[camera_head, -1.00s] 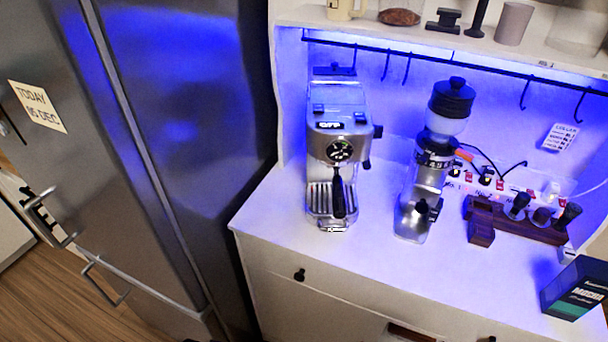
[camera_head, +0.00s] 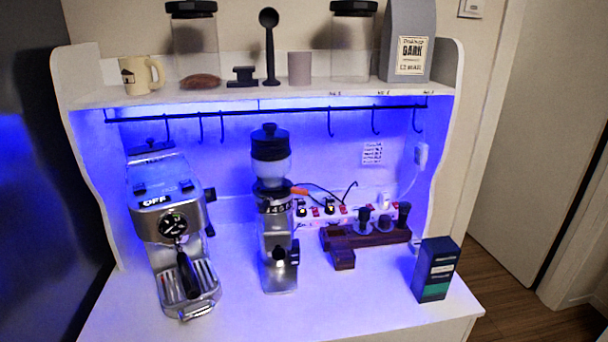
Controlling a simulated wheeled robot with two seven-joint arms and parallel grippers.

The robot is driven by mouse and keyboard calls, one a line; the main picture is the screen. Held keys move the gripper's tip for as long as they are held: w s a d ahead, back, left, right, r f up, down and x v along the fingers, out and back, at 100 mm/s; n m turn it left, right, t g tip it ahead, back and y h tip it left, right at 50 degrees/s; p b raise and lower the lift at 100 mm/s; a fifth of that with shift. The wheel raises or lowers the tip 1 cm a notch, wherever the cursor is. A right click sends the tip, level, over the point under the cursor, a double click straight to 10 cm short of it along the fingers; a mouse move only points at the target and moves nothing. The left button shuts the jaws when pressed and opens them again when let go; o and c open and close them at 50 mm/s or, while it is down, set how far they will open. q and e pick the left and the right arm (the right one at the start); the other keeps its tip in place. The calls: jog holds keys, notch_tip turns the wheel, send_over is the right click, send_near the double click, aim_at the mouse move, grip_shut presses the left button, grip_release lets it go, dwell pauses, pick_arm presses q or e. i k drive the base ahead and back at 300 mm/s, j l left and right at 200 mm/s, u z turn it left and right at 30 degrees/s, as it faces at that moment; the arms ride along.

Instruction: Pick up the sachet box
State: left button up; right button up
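A dark box with a green band and a pale label (camera_head: 436,269), which looks like the sachet box, stands upright at the right front corner of the white cabinet top (camera_head: 350,307). Its printing is too small to read. Nothing touches it. Neither of my grippers shows in the head view.
An espresso machine (camera_head: 172,225) stands on the left of the top and a grinder (camera_head: 274,215) near the middle. A dark wooden stand with tampers (camera_head: 366,238) and a power strip (camera_head: 335,213) are behind the box. The shelf above (camera_head: 265,93) holds jars, a mug (camera_head: 141,75) and a grey bag (camera_head: 408,40).

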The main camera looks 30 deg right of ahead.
aim_at(437, 260)
jog(key=z, duration=1.85)
